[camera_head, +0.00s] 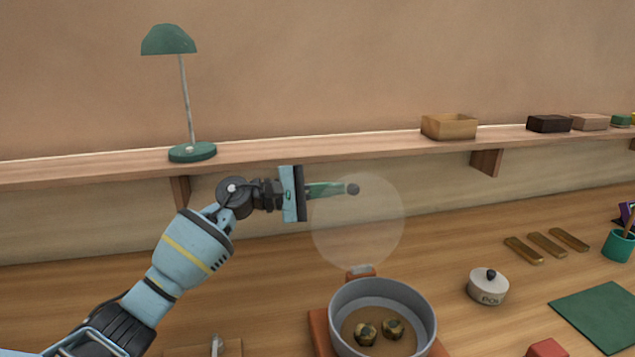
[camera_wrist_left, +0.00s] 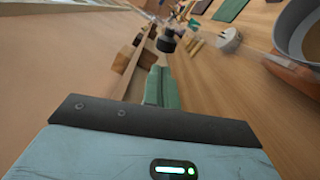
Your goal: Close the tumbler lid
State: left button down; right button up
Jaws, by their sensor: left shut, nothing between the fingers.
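The tumbler (camera_head: 345,320) is a round grey bowl at the bottom centre of the head view. Two dark, gold-flecked lumps (camera_head: 366,332) lie inside it. Its clear, round lid (camera_head: 358,238) stands raised behind the bowl, above the reddish hinge block (camera_head: 361,271). My left gripper (camera_head: 350,189) reaches in from the left, its green fingers shut and empty. The fingertips overlap the lid's upper part in the head view; I cannot tell whether they touch it. The left wrist view shows the shut fingers (camera_wrist_left: 162,85) and part of the grey bowl (camera_wrist_left: 292,28). My right gripper is not in view.
A white lidded pot (camera_head: 488,290) and several brass bars (camera_head: 546,244) lie to the right, with a green mat (camera_head: 600,315) and a teal cup (camera_head: 617,246). A wall shelf (camera_head: 340,150) holding a green lamp (camera_head: 192,152) and boxes runs behind my gripper.

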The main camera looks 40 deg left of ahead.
pick_arm(q)
jog(key=shift+s+d+r, duration=0.15)
jog(key=shift+s+d, duration=0.05)
jog(key=shift+d, duration=0.25)
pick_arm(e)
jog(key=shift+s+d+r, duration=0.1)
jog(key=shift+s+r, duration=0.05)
